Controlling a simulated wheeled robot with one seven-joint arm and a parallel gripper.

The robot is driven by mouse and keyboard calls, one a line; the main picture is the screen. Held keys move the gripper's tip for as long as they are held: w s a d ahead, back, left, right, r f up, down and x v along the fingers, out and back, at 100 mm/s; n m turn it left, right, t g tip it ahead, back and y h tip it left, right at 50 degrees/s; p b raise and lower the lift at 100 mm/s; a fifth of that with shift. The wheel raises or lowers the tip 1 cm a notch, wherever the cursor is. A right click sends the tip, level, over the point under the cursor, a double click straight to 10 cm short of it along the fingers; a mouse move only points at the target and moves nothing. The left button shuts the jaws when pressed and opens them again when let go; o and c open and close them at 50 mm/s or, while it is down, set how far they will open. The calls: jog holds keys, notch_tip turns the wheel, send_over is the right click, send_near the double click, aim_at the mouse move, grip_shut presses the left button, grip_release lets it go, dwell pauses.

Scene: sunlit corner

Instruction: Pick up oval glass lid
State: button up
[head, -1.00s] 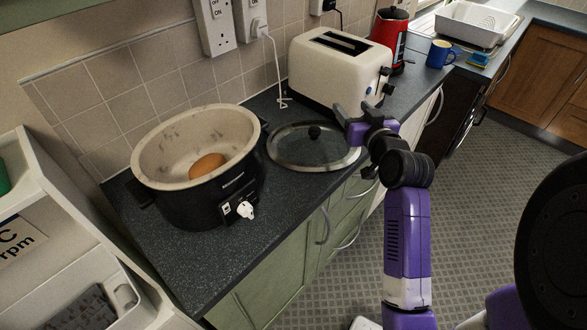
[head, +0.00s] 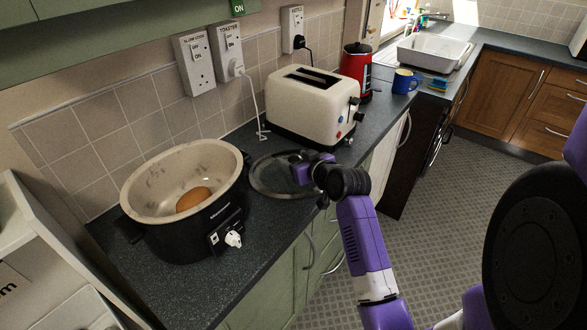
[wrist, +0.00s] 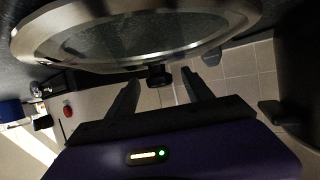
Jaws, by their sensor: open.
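The oval glass lid (head: 262,181) lies on the dark worktop between the slow cooker and the toaster. Its metal rim and clear glass fill the top of the wrist view (wrist: 140,38). Its dark knob (wrist: 159,76) shows there near the gap between my fingertips. My gripper (head: 303,168) is over the right part of the lid in the head view and hides the knob. In the wrist view my gripper (wrist: 162,88) is open, with one finger on each side of the knob. I cannot tell whether the fingers touch it.
The black slow cooker (head: 190,225) with a cream bowl and an orange-brown item (head: 193,198) inside stands left of the lid. The cream toaster (head: 312,105) stands just behind. A red kettle (head: 356,72) and blue mug (head: 404,82) are farther right. The worktop's front edge is close.

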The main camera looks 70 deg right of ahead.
jog(key=shift+w+d+f, duration=0.15)
jog(key=shift+w+d, duration=0.05)
jog(key=shift+w, duration=0.05)
jog(key=shift+c, duration=0.2)
grip_shut()
